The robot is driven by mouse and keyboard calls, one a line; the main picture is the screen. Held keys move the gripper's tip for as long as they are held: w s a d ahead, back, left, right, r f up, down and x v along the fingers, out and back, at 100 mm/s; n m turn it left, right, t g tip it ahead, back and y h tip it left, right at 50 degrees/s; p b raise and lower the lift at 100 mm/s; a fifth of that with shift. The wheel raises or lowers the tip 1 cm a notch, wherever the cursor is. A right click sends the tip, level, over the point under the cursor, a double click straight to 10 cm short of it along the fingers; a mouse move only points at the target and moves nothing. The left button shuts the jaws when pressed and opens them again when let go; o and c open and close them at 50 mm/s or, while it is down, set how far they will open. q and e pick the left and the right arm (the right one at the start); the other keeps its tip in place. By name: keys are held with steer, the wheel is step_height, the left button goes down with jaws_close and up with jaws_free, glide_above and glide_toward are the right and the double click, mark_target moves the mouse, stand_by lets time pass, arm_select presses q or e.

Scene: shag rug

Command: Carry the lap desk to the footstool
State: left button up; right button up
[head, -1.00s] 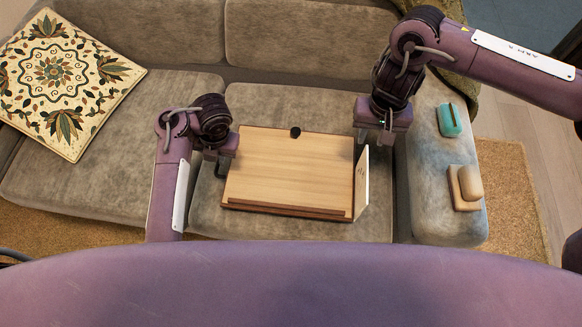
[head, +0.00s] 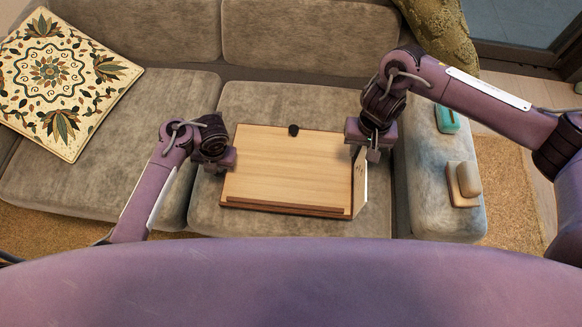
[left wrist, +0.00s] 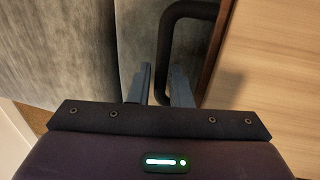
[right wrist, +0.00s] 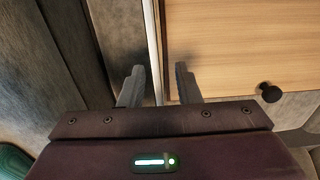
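The lap desk (head: 287,172), a pale wooden board with a dark rim, lies on the sofa seat. It has a round black knob (head: 293,129) at its back edge and a white upright panel (head: 360,188) at its right edge. My left gripper (head: 222,169) is at its left side; in the left wrist view its fingers (left wrist: 160,82) close around the desk's black handle (left wrist: 167,45). My right gripper (head: 372,151) is at the right edge; in the right wrist view its fingers (right wrist: 158,80) are apart, with the panel's edge (right wrist: 152,35) between them. I cannot identify a footstool.
The sofa arm (head: 425,195) stands right of the desk, bearing a teal object (head: 447,120) and a beige object (head: 466,183). A patterned cushion (head: 55,82) lies at the left. The seat between the cushion and my left arm is clear.

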arm_select(q)
jaws_close()
arm_select(e)
steer(key=c, duration=0.5)
jaws_close()
stand_by(0.6)
arm_select(q)
steer(key=shift+w+a+r, duration=0.1)
steer(key=shift+w+r, duration=0.05)
steer(key=shift+r, duration=0.15)
arm_select(e)
steer(key=shift+w+r, duration=0.15)
steer(key=shift+r, duration=0.15)
